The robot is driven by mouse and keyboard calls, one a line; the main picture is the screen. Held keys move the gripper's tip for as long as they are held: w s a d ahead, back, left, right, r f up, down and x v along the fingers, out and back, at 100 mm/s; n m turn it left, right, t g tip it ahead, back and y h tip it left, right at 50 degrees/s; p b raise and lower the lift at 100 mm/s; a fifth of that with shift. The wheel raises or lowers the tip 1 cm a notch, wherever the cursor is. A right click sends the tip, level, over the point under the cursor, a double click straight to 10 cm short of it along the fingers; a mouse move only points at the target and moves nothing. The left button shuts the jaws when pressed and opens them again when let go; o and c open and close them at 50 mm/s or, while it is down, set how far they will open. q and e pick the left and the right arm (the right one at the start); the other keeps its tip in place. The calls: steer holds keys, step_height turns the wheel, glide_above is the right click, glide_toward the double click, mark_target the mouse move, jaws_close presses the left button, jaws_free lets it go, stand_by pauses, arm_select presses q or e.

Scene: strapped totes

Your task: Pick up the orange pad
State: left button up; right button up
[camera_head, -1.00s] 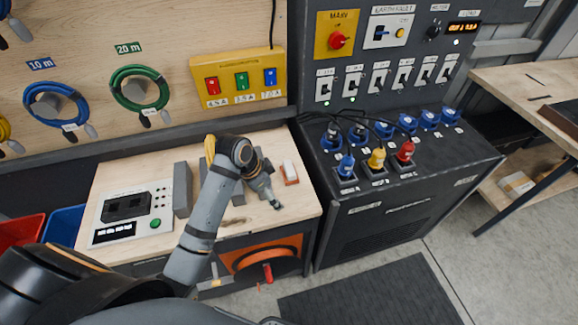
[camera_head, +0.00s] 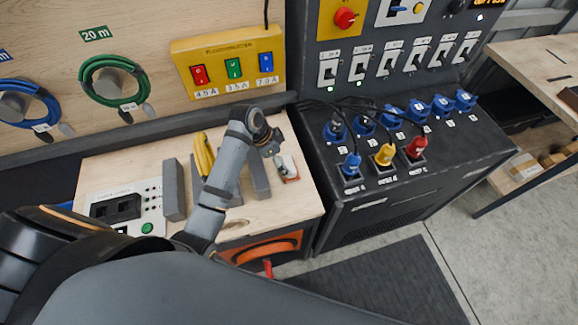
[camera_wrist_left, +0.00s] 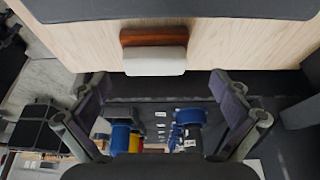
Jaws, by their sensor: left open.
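The orange pad (camera_head: 293,179) lies on the wooden bench top near its right side, with a white block against it. In the left wrist view the pad (camera_wrist_left: 153,37) is a reddish-orange strip beside the white block (camera_wrist_left: 155,62). My left gripper (camera_head: 279,160) is at the pad, partly covering it in the head view. In the left wrist view its fingers (camera_wrist_left: 160,88) are spread wide and empty, and the pad shows beyond them, apart from both. My right gripper is in neither view.
Grey upright dividers (camera_head: 174,190) and a yellow item (camera_head: 203,154) stand left of the gripper. A black socket cabinet (camera_head: 400,185) with blue, yellow and red plugs adjoins on the right. A yellow switch box (camera_head: 230,58) hangs behind.

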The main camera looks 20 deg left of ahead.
mark_target(287, 164)
arm_select(q)
steer(key=shift+d+f+p, duration=0.5)
steer(key=shift+f+p, duration=0.2)
steer(key=x, duration=0.3)
steer(key=shift+s+f, duration=0.1)
steer(key=shift+f, duration=0.15)
steer(key=c, duration=1)
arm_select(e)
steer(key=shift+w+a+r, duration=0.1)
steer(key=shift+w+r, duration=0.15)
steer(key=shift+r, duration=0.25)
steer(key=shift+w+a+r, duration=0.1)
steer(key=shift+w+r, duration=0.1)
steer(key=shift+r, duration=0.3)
